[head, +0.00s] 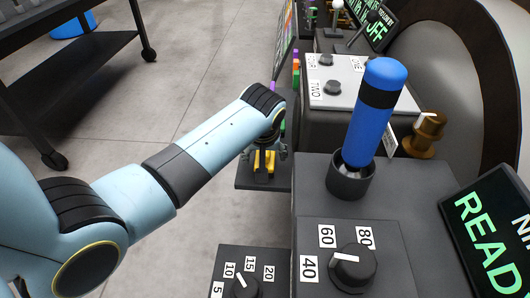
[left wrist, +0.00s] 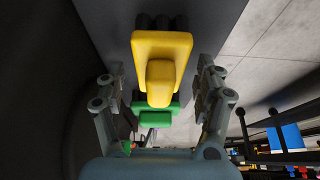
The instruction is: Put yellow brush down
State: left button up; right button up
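The yellow brush (head: 263,167) is on a small dark grey ledge (head: 247,181) at the left side of the console in the head view. In the left wrist view the yellow brush (left wrist: 161,52) lies ahead, between the fingers, with dark bristles at its far end. My left gripper (head: 265,153) is right at the brush, partly hidden behind my wrist. In its own wrist view the left gripper (left wrist: 162,75) is open, with a visible gap between each finger and the brush. My right gripper is in neither view.
A green object (left wrist: 156,113) sits just behind the yellow brush. The console beside the ledge carries a blue cylinder (head: 376,115) in a dark holder (head: 349,182), knobs (head: 352,266) and lit screens (head: 490,232). A dark cart (head: 70,70) stands at upper left; the floor between is clear.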

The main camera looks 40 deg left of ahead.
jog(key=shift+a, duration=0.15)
pick_arm(q)
jog(key=shift+r, duration=0.2)
jog(key=p+v, duration=0.3)
jog(key=v, duration=0.4)
jog(key=shift+w, duration=0.1)
jog(key=p+v, duration=0.1)
jog(key=v, duration=0.4)
jog(key=shift+p, duration=0.4)
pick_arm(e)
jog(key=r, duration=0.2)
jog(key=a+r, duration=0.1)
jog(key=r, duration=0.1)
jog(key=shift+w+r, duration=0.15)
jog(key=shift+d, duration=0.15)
